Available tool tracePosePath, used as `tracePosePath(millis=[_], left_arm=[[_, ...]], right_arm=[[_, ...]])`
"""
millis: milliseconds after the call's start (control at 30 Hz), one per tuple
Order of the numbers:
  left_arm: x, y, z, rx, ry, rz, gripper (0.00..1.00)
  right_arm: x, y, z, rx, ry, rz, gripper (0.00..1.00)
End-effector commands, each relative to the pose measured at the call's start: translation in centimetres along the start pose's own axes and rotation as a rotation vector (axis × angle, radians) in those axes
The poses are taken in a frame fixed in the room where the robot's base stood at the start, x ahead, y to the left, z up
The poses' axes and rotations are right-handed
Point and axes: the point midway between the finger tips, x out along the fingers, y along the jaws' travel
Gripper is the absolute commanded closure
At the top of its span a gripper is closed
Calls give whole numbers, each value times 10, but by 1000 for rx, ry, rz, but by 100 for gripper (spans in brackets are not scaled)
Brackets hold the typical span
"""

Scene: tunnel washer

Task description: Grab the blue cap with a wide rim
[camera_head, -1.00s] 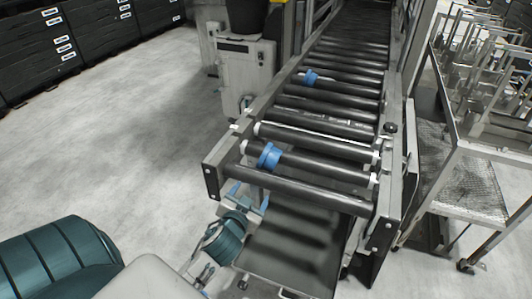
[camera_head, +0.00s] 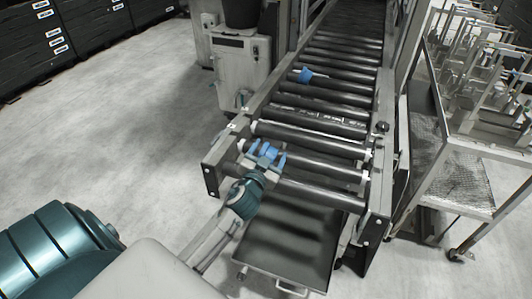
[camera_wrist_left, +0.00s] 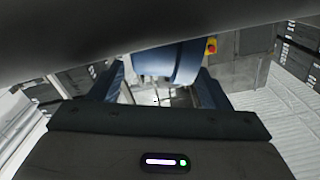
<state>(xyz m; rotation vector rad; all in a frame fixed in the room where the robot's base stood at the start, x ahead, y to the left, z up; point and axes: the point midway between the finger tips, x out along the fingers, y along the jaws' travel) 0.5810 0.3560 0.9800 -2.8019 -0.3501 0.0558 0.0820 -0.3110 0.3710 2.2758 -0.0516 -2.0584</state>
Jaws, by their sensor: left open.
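A blue cap with a wider rim (camera_head: 270,151) lies on the rollers at the near left end of the conveyor. In the left wrist view the blue cap (camera_wrist_left: 152,62) fills the space beyond and between the fingertips, its wider end to the right. My left gripper (camera_head: 266,154) is open, with one blue finger on each side of the cap. I cannot tell whether the fingers touch it. The gripper hides part of the cap in the head view. A second blue cap (camera_head: 305,75) lies farther up the conveyor. My right gripper is not in view.
The roller conveyor (camera_head: 318,150) runs away to the back, with metal side rails. A dark tray (camera_head: 290,245) sits below its near end. A metal rack trolley (camera_head: 465,185) stands at right, a grey machine (camera_head: 238,65) at left. The floor at left is clear.

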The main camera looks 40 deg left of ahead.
Motion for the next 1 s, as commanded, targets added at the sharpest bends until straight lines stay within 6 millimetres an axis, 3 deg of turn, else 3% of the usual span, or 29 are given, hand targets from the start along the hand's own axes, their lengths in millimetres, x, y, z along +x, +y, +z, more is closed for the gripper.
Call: tracePosePath(millis=[133, 367, 400, 600, 700, 1000], left_arm=[[16, -1, -2, 1, 0, -1, 29], [18, -1, 1, 1, -1, 0, 29], [18, -1, 1, 1, 0, 0, 31], [17, -1, 0, 1, 0, 0, 70], [17, -1, 0, 1, 1, 0, 85], [18, -4, -10, 0, 5, -2, 85]], right_arm=[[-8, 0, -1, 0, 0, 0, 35], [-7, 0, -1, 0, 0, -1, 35], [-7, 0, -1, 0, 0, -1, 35], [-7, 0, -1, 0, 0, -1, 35], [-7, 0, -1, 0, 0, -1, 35], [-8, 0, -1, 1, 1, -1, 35]])
